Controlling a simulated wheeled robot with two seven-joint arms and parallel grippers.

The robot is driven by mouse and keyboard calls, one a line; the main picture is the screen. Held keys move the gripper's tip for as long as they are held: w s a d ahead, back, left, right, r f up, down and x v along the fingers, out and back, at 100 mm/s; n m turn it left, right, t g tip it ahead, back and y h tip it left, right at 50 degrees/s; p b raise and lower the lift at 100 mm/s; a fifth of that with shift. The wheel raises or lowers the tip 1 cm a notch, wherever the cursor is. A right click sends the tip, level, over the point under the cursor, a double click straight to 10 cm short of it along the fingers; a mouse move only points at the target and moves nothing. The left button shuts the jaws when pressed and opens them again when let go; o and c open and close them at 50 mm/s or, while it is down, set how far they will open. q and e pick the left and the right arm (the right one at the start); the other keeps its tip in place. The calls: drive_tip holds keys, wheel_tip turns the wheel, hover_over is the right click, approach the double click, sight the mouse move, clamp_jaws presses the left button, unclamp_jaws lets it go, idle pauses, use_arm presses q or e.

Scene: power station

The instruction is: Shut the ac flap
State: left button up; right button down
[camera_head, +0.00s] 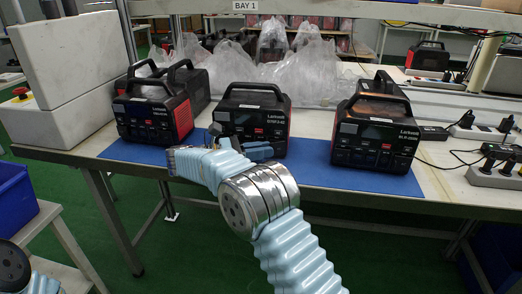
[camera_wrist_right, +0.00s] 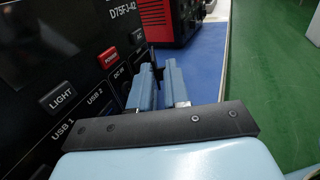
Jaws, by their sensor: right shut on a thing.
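The middle power station (camera_head: 262,108) is black with red trim and stands on a blue mat. Its front panel (camera_wrist_right: 60,60) fills the left of the right wrist view, with LIGHT, USB, DC IN and POWER marks. My right gripper (camera_head: 260,151) reaches across the lower front of this station, pointing right. In the wrist view its two light-blue fingers (camera_wrist_right: 158,88) are close together at the panel, with a dark edge between them. This looks to be the ac flap, mostly hidden by the fingers; its angle cannot be told. My left gripper is out of view.
Other power stations stand left (camera_head: 152,112) and right (camera_head: 376,130) on the blue mat (camera_head: 310,174). Clear plastic bags (camera_head: 285,62) lie behind. White blocks (camera_head: 70,60) stand at the left; power strips (camera_head: 495,175) and cables lie at the right. Green floor is in front.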

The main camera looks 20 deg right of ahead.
drive_tip(key=c, duration=1.2)
unclamp_jaws()
drive_tip(key=shift+d+f, duration=0.1)
drive_tip(key=shift+c, duration=0.2)
drive_tip(key=shift+o, duration=0.4)
